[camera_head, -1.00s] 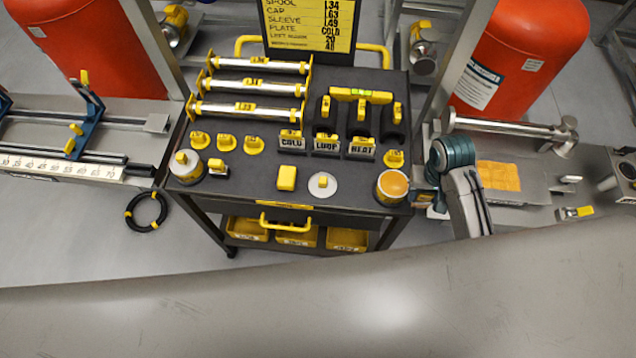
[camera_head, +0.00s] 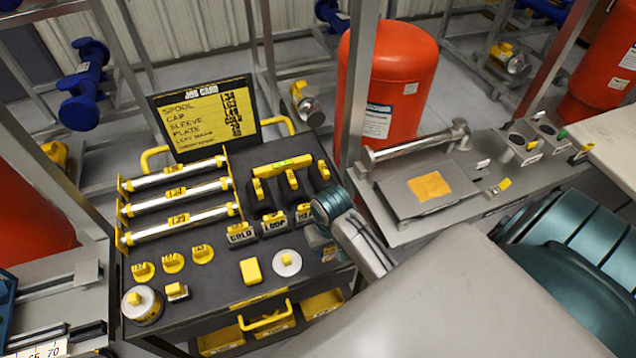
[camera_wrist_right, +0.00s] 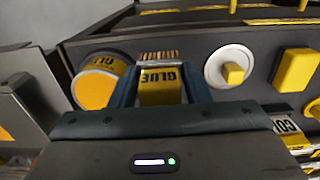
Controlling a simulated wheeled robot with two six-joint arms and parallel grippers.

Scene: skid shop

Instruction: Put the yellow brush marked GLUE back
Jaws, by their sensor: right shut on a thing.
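The yellow brush (camera_wrist_right: 160,92) marked GLUE is in my right gripper (camera_wrist_right: 161,88), between its two dark teal fingers. Its tan bristles point away from my wrist. A round pot (camera_wrist_right: 97,82) with a yellow GLUE label and an orange top stands just left of the brush in the right wrist view. In the head view my right arm crosses the front right corner of the tool cart (camera_head: 205,285). My right gripper (camera_head: 322,246) is partly hidden there, and I cannot make out the brush. My left gripper is not in view.
A white disc with a yellow knob (camera_head: 287,262) and a yellow block (camera_head: 251,271) stand on the cart near the gripper. COLD, LOOP and HEAT holders (camera_head: 272,224) stand behind. A grey bench (camera_head: 420,185) is at the right. A red tank (camera_head: 385,90) stands behind.

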